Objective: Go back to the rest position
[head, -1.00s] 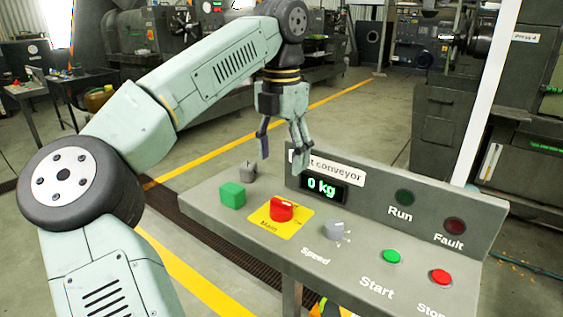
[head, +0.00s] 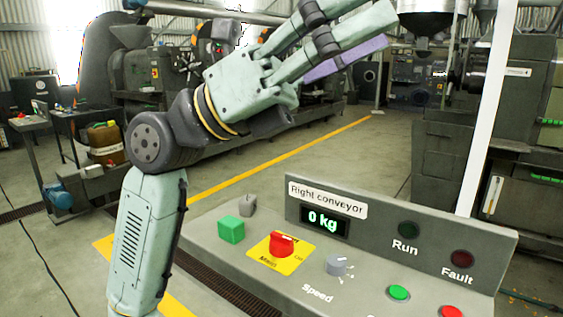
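My gripper (head: 345,42) is raised in the upper middle of the head view, close to the camera and well above the control panel. Its fingers point up and to the right. The fingers stand apart with nothing between them, and a purple pad shows on the lower finger. My arm is folded up at the left, clear of the panel. The control panel (head: 375,270) labelled "Right conveyor" stands below. It carries a red main switch (head: 282,244) on a yellow plate, a speed knob (head: 339,265) and a display (head: 323,222) reading 0 kg.
The panel also has a green block-like button (head: 231,229), a green start button (head: 399,292) and a red button (head: 451,312). A white post (head: 486,120) stands behind it. A small table (head: 32,124) is at the far left. Open floor lies behind the panel.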

